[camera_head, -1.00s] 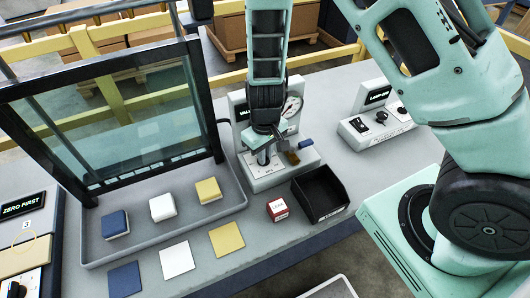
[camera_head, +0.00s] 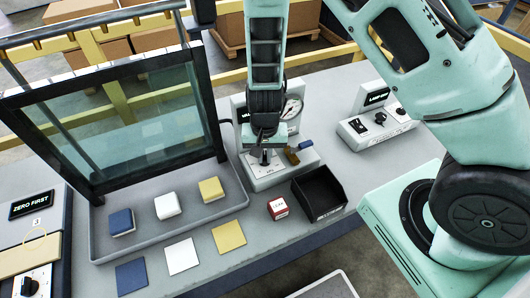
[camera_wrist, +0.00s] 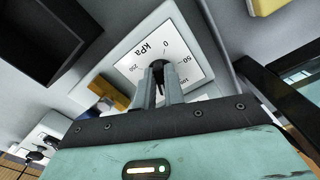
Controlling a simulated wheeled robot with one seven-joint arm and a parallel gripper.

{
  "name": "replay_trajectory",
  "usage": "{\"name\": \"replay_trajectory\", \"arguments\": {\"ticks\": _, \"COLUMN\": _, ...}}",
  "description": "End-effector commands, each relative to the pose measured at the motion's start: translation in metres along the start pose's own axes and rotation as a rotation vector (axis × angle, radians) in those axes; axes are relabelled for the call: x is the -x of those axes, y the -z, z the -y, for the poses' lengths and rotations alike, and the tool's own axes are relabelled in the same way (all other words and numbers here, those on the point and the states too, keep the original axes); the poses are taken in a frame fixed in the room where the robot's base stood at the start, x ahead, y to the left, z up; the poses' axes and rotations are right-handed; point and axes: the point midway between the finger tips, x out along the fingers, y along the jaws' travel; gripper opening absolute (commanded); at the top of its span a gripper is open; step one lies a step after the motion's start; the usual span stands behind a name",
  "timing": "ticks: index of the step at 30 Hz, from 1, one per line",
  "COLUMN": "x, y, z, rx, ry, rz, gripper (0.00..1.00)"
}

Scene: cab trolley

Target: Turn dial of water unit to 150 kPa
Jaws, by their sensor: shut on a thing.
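The water unit (camera_head: 262,178) is a light grey box with a white upright back, standing at the middle of the bench. In the head view my gripper (camera_head: 265,155) comes down onto the plate from above. The knob's pointer is hidden, so I cannot tell its setting. A round gauge (camera_head: 292,108) is on the upright; its needle is too small to read.
A brass valve with a blue handle (camera_head: 305,146) sits right beside my gripper. A black bin (camera_head: 320,192) and a red-white cube (camera_head: 278,208) are in front. Another control unit (camera_head: 378,125) stands right. A glass-panelled frame (camera_head: 120,125) and grey tray (camera_head: 170,240) are left.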

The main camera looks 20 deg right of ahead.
Motion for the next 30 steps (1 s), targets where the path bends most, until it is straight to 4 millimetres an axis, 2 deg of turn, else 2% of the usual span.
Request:
{"name": "replay_trajectory", "arguments": {"ticks": 19, "x": 0.0004, "y": 0.0005, "z": 0.0006, "rx": -0.054, "ry": 0.001, "rz": -0.001, "gripper": 0.0}}
{"name": "replay_trajectory", "arguments": {"ticks": 20, "x": 0.0004, "y": 0.0005, "z": 0.0006, "rx": -0.054, "ry": 0.001, "rz": -0.001, "gripper": 0.16}}
{"name": "replay_trajectory", "arguments": {"ticks": 21, "x": 0.0004, "y": 0.0005, "z": 0.0006, "rx": -0.054, "ry": 0.001, "rz": -0.001, "gripper": 0.28}}
{"name": "replay_trajectory", "arguments": {"ticks": 22, "x": 0.0004, "y": 0.0005, "z": 0.0006, "rx": -0.054, "ry": 0.001, "rz": -0.001, "gripper": 0.33}}
{"name": "replay_trajectory", "arguments": {"ticks": 30, "x": 0.0007, "y": 0.0002, "z": 0.0005, "rx": -0.053, "ry": 0.001, "rz": -0.001, "gripper": 0.33}}
